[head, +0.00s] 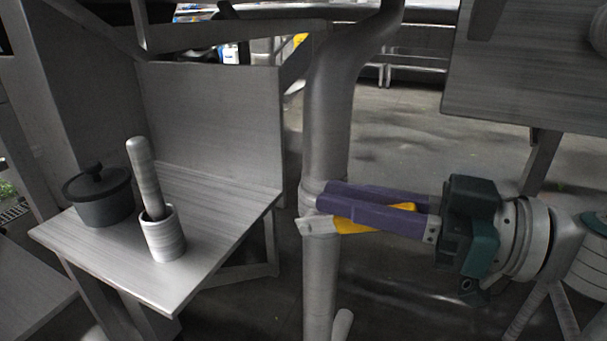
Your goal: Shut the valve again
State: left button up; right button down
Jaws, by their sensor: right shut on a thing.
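A grey vertical pipe (328,130) stands in the middle of the head view, with a bend near its top. The valve has a yellow lever (352,225) that points right from the pipe, about level and crosswise to it. A light grey metal piece (316,226) sits at the lever's pipe end. My right gripper (328,200) comes in from the right. Its purple fingers are shut on the yellow lever, with their tips close to the pipe. The fingers hide part of the lever and the valve body. My left gripper is not in view.
A grey shelf (215,195) on the left holds a dark lidded pot (100,198) and a grey mortar (163,238) with a pestle (145,172). A grey panel (530,80) hangs at the upper right. Open floor (420,135) lies behind the pipe.

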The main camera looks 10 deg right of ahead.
aim_at(365, 230)
dwell(0.8)
jog(key=shift+f, duration=0.15)
jog(key=f+t+y+b, duration=0.1)
jog(key=b, duration=0.2)
jog(key=f+y+b, duration=0.1)
jog(key=b, duration=0.2)
jog(key=d+t+y+b, duration=0.1)
jog(key=b, duration=0.2)
jog(key=shift+s+d+f+t+y, duration=0.1)
jog(key=shift+s+f+t+y, duration=0.2)
jog(key=shift+s+f+y, duration=0.1)
jog(key=shift+d+r+b, duration=0.1)
jog(key=shift+r+b, duration=0.05)
jog(key=shift+b, duration=0.3)
jog(key=c, duration=0.8)
grip_release()
jog(key=shift+r, duration=0.1)
jog(key=shift+c, duration=0.2)
